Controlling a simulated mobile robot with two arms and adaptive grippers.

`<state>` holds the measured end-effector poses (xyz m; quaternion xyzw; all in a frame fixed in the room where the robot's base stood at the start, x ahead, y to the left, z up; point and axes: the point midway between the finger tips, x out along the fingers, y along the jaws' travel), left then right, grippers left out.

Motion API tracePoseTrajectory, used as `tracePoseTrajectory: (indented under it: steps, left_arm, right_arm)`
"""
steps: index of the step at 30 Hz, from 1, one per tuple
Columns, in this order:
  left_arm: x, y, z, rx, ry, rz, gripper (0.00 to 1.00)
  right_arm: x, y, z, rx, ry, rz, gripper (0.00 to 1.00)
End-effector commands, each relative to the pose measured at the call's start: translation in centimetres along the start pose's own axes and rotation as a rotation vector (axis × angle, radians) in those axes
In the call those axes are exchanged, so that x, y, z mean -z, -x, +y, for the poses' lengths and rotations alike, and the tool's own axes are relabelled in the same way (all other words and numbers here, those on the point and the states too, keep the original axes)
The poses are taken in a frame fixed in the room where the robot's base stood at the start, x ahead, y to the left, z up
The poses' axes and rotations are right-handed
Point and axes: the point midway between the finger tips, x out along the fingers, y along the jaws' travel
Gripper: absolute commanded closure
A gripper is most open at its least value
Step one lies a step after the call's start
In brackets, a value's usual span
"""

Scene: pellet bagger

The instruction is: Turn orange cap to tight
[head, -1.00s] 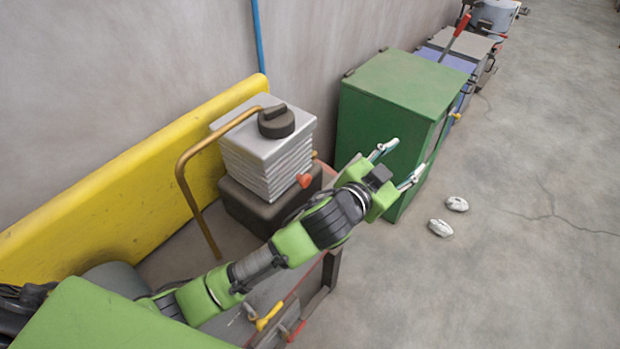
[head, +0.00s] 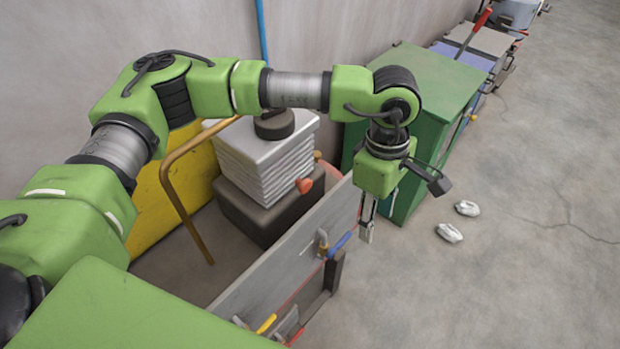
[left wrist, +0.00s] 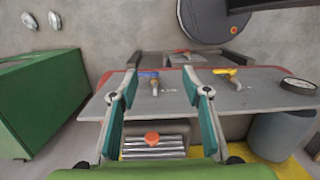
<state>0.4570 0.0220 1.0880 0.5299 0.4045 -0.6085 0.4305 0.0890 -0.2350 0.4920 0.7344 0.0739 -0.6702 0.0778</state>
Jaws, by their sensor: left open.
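The orange cap (head: 305,185) sits at the right side of the stack of silver sheets, above the dark block. It also shows in the left wrist view (left wrist: 152,138), low between my fingers. My left gripper (head: 366,238) hangs down on the outer side of the grey panel, right of and apart from the cap. In the left wrist view its two fingers (left wrist: 158,72) are spread wide with nothing between the pads. My right gripper is not in view.
The grey panel (head: 285,265) carries a blue handle (head: 340,244) close to my left gripper and a yellow handle (head: 266,324). A bent brass pipe (head: 178,190) stands left of the silver stack (head: 268,158). A green cabinet (head: 425,95) stands behind. Floor at right is mostly clear.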

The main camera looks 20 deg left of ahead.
Motion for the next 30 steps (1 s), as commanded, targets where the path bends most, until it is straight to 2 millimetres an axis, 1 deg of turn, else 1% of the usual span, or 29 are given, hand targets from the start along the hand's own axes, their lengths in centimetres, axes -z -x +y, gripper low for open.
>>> tracePoseTrajectory:
  steps: [1,3,6,7,10,14,17,24,30]
  left_arm:
    - [3.7,1.0,0.9,-0.024,-0.018,0.132,0.56]
    - [7.8,2.6,1.5,-0.038,-0.032,0.286,0.56]
    - [11.7,4.7,1.9,-0.044,-0.037,0.431,0.56]
    - [12.4,5.1,2.0,-0.043,-0.037,0.460,0.56]
    - [13.7,5.8,2.0,-0.042,-0.037,0.507,0.56]
    - [14.3,4.9,2.0,-0.037,-0.035,0.510,0.56]
    - [15.1,3.5,2.0,-0.036,-0.035,0.508,0.56]
    - [17.6,-1.1,2.2,-0.036,-0.035,0.507,0.56]
    - [19.2,-4.2,2.5,-0.038,-0.034,0.506,0.56]
  right_arm:
    - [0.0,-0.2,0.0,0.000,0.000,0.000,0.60]
    - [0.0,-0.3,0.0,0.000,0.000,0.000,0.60]
    - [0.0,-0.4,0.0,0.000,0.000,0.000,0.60]
    - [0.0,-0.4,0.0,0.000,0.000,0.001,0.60]
    - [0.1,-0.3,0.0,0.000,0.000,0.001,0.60]
    - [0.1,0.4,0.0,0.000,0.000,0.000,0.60]
    - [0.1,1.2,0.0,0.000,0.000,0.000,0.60]
    - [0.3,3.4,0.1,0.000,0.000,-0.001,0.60]
    - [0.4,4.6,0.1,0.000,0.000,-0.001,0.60]
